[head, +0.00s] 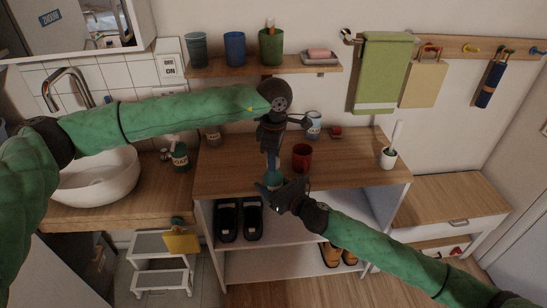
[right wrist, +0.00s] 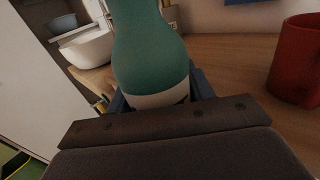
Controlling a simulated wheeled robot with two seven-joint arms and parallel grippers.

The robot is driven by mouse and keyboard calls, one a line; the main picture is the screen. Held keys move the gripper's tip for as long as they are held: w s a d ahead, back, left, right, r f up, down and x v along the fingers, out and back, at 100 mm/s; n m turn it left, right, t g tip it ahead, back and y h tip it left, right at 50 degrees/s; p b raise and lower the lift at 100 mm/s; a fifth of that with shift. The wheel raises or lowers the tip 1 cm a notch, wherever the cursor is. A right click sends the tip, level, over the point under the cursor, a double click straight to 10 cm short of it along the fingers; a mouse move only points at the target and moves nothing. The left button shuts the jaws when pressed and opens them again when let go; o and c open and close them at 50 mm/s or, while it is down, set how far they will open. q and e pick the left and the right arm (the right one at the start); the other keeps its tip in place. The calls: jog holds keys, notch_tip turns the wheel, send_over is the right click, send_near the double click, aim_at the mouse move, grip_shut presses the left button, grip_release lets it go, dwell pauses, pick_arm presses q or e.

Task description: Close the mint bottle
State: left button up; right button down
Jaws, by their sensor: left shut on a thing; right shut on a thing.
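The mint bottle (head: 273,180) stands upright over the front edge of the wooden counter in the head view. In the right wrist view its rounded green body (right wrist: 148,50) with a white base fills the middle, and its top is cut off. My right gripper (head: 273,190) is shut around its lower part. My left gripper (head: 272,155) points down from above, right over the bottle, shut on what looks like its cap. The fingers mostly hide the cap, and I cannot tell whether it touches the bottle's neck.
A red cup (head: 302,160) stands close to the right of the bottle on the wooden counter (head: 235,174). A blue-and-white container (head: 314,125) and a white brush holder (head: 388,158) stand farther off. A soap bottle (head: 180,157) is by the basin (head: 95,185).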

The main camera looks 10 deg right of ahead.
pick_arm(q)
jog(key=m, duration=1.2)
jog(key=shift+m, duration=0.3)
jog(key=o, duration=1.1)
jog(key=shift+c, duration=0.2)
jog(key=shift+r, duration=2.25)
